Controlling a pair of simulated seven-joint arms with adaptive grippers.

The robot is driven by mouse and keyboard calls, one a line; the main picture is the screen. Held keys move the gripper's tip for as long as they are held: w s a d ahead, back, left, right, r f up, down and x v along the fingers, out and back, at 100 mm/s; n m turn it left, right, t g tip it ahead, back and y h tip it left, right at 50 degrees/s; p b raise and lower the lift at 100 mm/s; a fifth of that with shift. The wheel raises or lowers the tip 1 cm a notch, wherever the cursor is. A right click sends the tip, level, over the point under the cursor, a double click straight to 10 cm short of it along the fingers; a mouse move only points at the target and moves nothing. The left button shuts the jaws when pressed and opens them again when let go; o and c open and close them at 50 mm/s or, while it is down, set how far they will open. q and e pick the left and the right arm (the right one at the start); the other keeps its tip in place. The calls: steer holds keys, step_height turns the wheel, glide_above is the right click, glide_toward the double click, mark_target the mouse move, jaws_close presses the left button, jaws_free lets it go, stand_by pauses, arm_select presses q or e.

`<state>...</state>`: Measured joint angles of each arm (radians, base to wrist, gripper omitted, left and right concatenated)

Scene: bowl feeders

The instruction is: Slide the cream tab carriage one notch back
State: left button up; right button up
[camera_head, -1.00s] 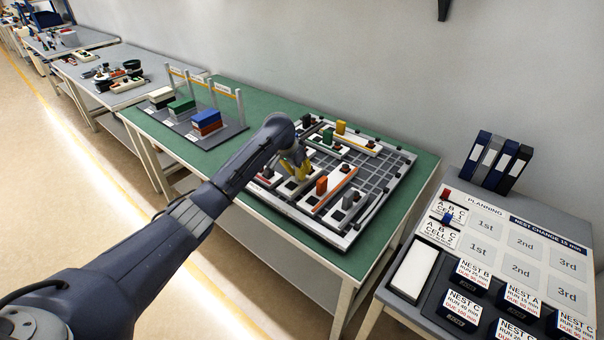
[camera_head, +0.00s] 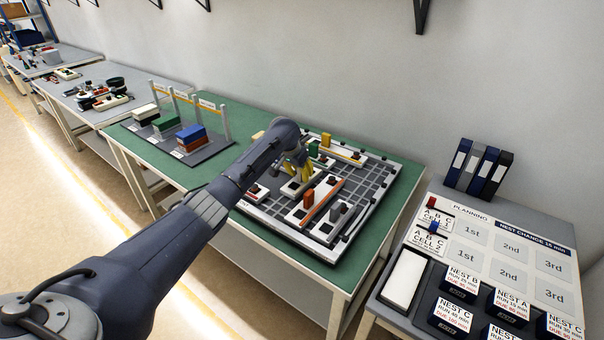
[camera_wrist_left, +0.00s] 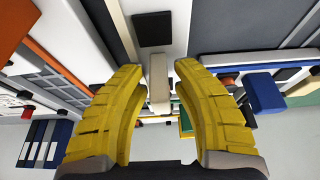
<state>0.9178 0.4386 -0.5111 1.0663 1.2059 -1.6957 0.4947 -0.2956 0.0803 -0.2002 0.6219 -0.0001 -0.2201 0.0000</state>
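My left gripper (camera_head: 301,170) is over the slotted board (camera_head: 345,222) on the green-topped table, fingers pointing down. In the left wrist view its two yellow fingers (camera_wrist_left: 157,75) are open, one on each side of an upright cream tab (camera_wrist_left: 159,84). The tab stands between the fingers with a small gap visible on both sides. It rises from a white carriage with a dark square (camera_wrist_left: 153,29). In the head view the fingers and arm hide the tab. My right gripper is in neither view.
Close by on the board stand an orange tab (camera_head: 308,198), a grey tab (camera_head: 335,211), a green tab (camera_head: 313,150) and a yellow tab (camera_head: 326,140). A blue tab (camera_wrist_left: 264,93) shows beside the fingers in the wrist view. A rack with coloured blocks (camera_head: 192,139) stands left on the table.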

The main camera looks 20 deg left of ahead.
arm_select(q)
steer(key=shift+o, duration=1)
steer(key=shift+r, duration=0.1)
steer(key=v, duration=1.2)
